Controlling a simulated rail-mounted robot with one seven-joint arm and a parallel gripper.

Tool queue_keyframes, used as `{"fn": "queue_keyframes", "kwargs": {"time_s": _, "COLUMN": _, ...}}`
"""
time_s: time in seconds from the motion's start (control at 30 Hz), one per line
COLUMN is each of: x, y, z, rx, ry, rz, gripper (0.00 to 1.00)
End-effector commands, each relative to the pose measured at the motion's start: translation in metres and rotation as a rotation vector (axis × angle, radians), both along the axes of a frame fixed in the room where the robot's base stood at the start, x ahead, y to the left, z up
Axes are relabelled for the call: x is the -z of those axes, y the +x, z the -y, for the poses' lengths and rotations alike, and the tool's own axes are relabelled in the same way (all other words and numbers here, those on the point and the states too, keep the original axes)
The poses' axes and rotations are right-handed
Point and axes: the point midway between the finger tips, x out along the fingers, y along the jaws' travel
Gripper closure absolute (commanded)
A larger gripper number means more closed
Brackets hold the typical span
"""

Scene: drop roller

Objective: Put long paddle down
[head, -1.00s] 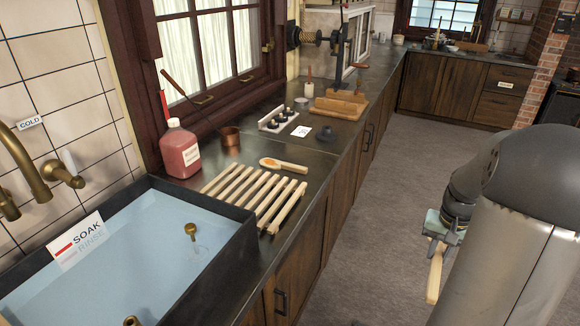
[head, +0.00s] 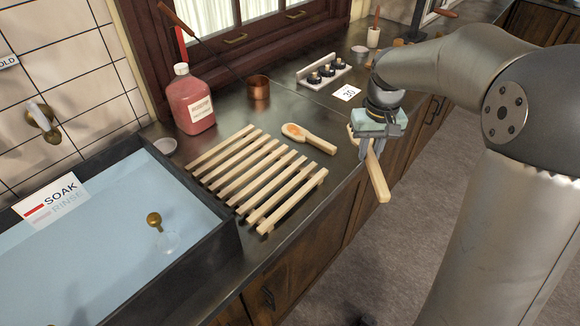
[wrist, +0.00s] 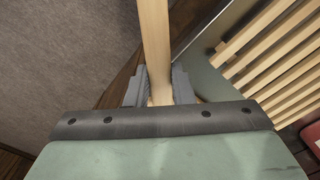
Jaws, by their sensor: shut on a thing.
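The long paddle (head: 377,178) is a pale wooden strip held in my gripper (head: 368,147), above the counter's front edge to the right of the slatted rack. In the wrist view the paddle (wrist: 155,45) runs up between the two grey fingers of my gripper (wrist: 159,88), which are shut on it. Its far part leaves that view at the top. The wooden slatted rack (head: 262,172) lies on the counter beside the sink, and it also shows in the wrist view (wrist: 270,52). The paddle is apart from the rack.
A short wooden paddle (head: 312,139) lies behind the rack. A red bottle (head: 191,100), copper pot (head: 258,87), card (head: 347,93) and black-knobbed stand (head: 325,70) are further back. The sink (head: 130,240) with blue liquid is at left. Dark counter (head: 330,175) is bare right of the rack.

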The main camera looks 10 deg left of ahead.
Motion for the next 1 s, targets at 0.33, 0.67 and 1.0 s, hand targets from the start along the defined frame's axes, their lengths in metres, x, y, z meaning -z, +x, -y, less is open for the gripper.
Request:
{"fn": "queue_keyframes", "kwargs": {"time_s": 0.33, "x": -0.038, "y": -0.064, "z": -0.216, "rx": -0.515, "ry": -0.001, "rz": 0.002, "gripper": 1.0}}
{"fn": "queue_keyframes", "kwargs": {"time_s": 0.67, "x": -0.057, "y": -0.131, "z": -0.303, "rx": -0.767, "ry": -0.003, "rz": 0.002, "gripper": 1.0}}
{"fn": "queue_keyframes", "kwargs": {"time_s": 1.0, "x": -0.032, "y": -0.076, "z": -0.296, "rx": -0.777, "ry": -0.004, "rz": -0.002, "gripper": 1.0}}
